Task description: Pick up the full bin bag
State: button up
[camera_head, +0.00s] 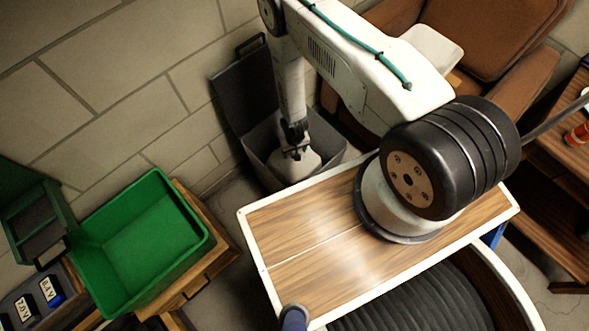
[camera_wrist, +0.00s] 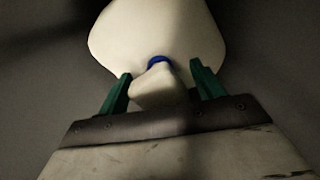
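The bin bag (camera_head: 297,167) is pale and full, and sits inside a grey bin (camera_head: 262,172) against the wall. In the wrist view the bag (camera_wrist: 150,32) has a rounded body, a blue tie (camera_wrist: 157,62) and a gathered neck (camera_wrist: 157,88) pointing toward my gripper. My gripper (camera_head: 295,147) reaches down into the bin above the bag. In the wrist view its green fingers (camera_wrist: 160,72) are apart, one on each side of the neck. The neck lies between them, with narrow gaps visible. The bag's lower part is hidden by the bin.
The bin's dark lid (camera_head: 241,95) stands open against the wall. A green crate (camera_head: 150,235) rests on a wooden stand at left. A brown armchair (camera_head: 485,40) stands behind at right. My own wood-topped base fills the front.

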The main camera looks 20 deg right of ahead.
grip_shut()
